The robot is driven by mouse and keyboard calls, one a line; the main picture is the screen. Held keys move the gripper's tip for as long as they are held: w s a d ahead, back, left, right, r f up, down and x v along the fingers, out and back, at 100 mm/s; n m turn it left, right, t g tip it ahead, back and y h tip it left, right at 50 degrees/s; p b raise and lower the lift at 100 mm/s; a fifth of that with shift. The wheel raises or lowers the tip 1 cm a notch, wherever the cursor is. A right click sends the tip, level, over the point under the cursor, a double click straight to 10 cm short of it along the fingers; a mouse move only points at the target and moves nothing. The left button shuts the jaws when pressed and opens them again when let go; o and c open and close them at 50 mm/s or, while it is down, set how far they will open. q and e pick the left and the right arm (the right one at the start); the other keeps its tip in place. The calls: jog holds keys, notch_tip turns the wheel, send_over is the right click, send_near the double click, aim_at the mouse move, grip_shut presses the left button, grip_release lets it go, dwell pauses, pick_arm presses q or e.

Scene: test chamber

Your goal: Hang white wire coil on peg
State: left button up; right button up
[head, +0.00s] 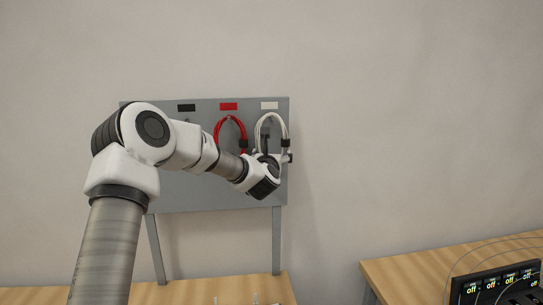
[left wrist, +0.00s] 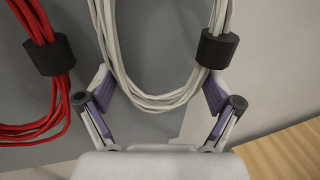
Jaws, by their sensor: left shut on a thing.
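The white wire coil (head: 280,124) is a tall loop with a black band, in front of the grey board under the white label (head: 269,105). In the left wrist view, the lower loop of the white coil (left wrist: 152,103) lies between the fingers of my left gripper (left wrist: 157,86), which is shut on it. In the head view my left gripper (head: 271,156) is at the coil's lower part. The peg for the white coil is not clearly visible, and I cannot tell whether the loop is around it. My right gripper is not in view.
The grey board (head: 200,187) stands on legs at a wooden table (head: 230,289). A red coil (head: 217,127) hangs just left of the white one, close to my gripper. A black label (head: 187,108) is further left. Another table (head: 415,267) at right holds a black device (head: 497,283).

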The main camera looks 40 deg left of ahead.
pick_arm(q)
jog(key=o, duration=1.1)
jog(key=shift+s+d, duration=0.1)
jog(key=shift+s, duration=0.05)
jog(key=v, duration=1.1)
jog(key=shift+s+d+f, duration=0.1)
jog(key=shift+s+d, duration=0.15)
jog(key=shift+d, duration=0.05)
jog(key=shift+f, duration=0.1)
